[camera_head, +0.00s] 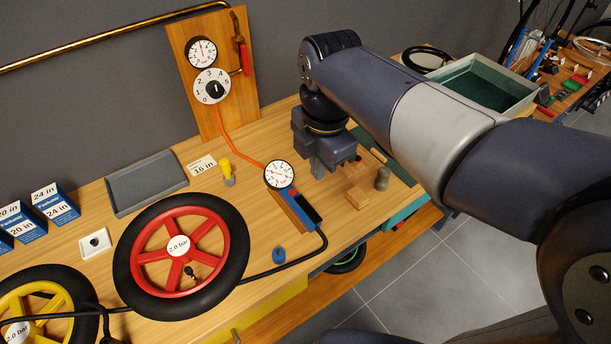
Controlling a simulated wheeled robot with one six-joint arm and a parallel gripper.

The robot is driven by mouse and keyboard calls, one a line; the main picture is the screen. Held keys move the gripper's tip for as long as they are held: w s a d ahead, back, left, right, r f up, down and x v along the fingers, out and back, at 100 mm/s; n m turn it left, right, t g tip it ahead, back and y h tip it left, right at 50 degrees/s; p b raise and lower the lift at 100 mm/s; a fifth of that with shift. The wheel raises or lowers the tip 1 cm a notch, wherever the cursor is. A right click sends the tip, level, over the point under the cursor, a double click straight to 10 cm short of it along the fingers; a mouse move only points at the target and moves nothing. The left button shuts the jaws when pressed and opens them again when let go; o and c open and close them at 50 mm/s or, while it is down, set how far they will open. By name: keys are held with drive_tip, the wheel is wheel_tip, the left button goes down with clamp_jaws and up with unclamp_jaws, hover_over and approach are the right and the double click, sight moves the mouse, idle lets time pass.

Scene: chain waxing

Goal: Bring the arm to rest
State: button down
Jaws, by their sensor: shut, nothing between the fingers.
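My arm reaches in from the right and bends down over the wooden workbench (262,131). My gripper (319,172) hangs at its end, pointing down over the bench, just right of the round pressure gauge (279,174). Its fingers look close together and nothing shows between them. Part of the bench behind the gripper and arm is hidden. I cannot tell whether the fingertips touch the bench.
A red wheel (166,252) and a yellow wheel (77,321) lie at the left. A grey tray (146,183), a yellow-topped piece (227,170) and a blue-handled inflator (305,204) are nearby. A small wooden block (357,198) stands right of my gripper. A green basin (528,97) sits behind.

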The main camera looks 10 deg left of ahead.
drive_tip(key=shift+f, duration=0.1)
wheel_tip(320, 180, down, 10)
drive_tip(key=shift+f+p, duration=0.1)
drive_tip(key=shift+p, duration=0.5)
drive_tip(key=shift+w+f+b, duration=0.2)
drive_tip(key=shift+f+b, duration=0.1)
drive_tip(key=shift+b, duration=0.55)
drive_tip(key=shift+a+f+g+h+b, duration=0.15)
drive_tip(key=shift+f+g+h+b, duration=0.15)
drive_tip(key=shift+b, duration=0.55)
wheel_tip(320, 180, up, 7)
drive_tip(key=shift+s+f, duration=0.1)
drive_tip(key=shift+f, duration=0.05)
